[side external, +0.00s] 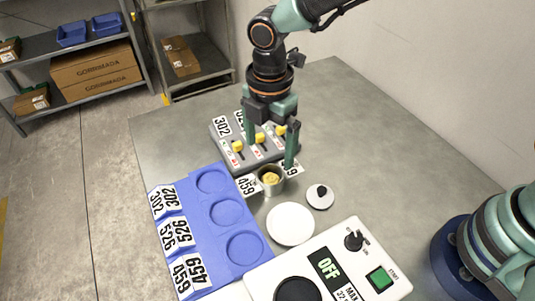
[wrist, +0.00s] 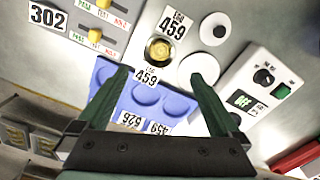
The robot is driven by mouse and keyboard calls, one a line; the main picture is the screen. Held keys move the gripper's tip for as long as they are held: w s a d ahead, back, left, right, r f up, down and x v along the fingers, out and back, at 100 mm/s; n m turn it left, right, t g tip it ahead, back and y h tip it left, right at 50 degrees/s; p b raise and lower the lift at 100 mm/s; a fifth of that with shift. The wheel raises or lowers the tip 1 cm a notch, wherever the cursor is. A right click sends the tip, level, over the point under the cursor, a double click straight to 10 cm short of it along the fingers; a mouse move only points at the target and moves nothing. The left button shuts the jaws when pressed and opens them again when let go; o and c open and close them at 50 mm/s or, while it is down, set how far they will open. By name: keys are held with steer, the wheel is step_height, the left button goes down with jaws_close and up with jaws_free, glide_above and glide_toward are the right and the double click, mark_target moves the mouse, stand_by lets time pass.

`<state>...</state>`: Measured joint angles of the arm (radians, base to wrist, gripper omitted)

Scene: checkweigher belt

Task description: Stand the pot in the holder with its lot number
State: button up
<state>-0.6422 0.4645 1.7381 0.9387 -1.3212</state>
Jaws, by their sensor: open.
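The pot (side external: 270,188) is a small metal cup with yellow contents. It stands upright on the grey table, with 459 labels on two sides; it also shows in the wrist view (wrist: 160,50). The blue holder tray (side external: 194,178) has three round, empty recesses, labelled 302 at the far end, 526 in the middle and 459 at the near end. It shows in the wrist view too (wrist: 102,75). My gripper (side external: 271,152) is open and empty, pointing down just above and behind the pot. In the wrist view, the pot lies beyond the gap between my fingertips (wrist: 161,76).
A grey switch panel (side external: 236,158) with yellow knobs stands behind the pot. A white disc (side external: 290,224) and a smaller disc with a black knob (side external: 320,196) lie right of the tray. A white machine (side external: 345,262) reading OFF stands in front. The table's right is clear.

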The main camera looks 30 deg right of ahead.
steer(key=d+r+m+t, duration=0.2)
steer(key=d+r+m, duration=0.75)
steer(key=d, duration=0.25)
steer(key=s+d+r+m+t, duration=0.1)
steer(key=s+d+r+m, duration=0.1)
steer(key=d+m, duration=0.4)
steer(key=s+d+r+m+t, duration=0.2)
steer(key=s+d+m, duration=0.2)
steer(key=d+m, duration=0.3)
steer(key=shift+s+d+r+t, duration=0.2)
steer(key=shift+d+t, duration=0.1)
steer(key=shift+d, duration=0.25)
